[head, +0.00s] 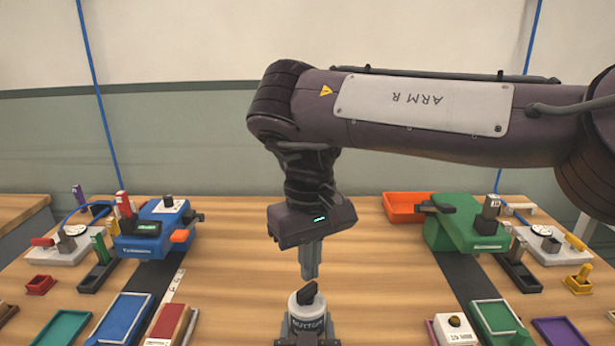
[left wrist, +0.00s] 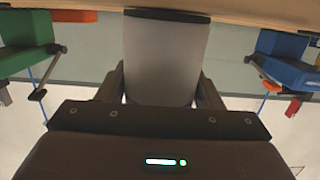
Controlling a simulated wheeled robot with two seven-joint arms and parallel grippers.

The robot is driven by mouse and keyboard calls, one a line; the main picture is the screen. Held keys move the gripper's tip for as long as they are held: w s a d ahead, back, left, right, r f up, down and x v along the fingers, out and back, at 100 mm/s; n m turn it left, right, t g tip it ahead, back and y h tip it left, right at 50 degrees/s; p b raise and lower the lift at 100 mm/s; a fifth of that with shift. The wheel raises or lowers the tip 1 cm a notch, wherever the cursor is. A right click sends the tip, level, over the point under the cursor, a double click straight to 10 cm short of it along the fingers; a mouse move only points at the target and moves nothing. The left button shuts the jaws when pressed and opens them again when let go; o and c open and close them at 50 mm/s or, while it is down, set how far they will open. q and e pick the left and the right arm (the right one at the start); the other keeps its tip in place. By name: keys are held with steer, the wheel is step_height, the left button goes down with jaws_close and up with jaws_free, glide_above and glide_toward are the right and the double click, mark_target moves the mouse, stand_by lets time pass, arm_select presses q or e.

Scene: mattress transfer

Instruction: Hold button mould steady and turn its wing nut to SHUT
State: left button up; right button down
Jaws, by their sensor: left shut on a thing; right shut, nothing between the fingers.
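The button mould (head: 306,321) is a pale grey cylinder with a dark label, upright at the bottom middle of the head view. A black wing nut (head: 308,292) sits on its top, its wings slanting up to the right. I cannot read any SHUT mark. My left gripper (head: 307,342), partly cut off by the lower edge, is shut on the mould. In the left wrist view the mould's grey side (left wrist: 167,60) stands between its two fingers. My right gripper (head: 310,276) points down just above the wing nut, fingers shut and empty, apart from the nut.
A blue machine (head: 152,243) stands at left and a green one (head: 465,235) at right. Coloured trays, including a blue one (head: 122,318), line the front. Bare wooden table surrounds the mould.

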stand_by(0.3)
arm_select(q)
steer(key=o, duration=1.5)
steer(key=shift+o, duration=0.2)
steer(key=shift+s, duration=0.1)
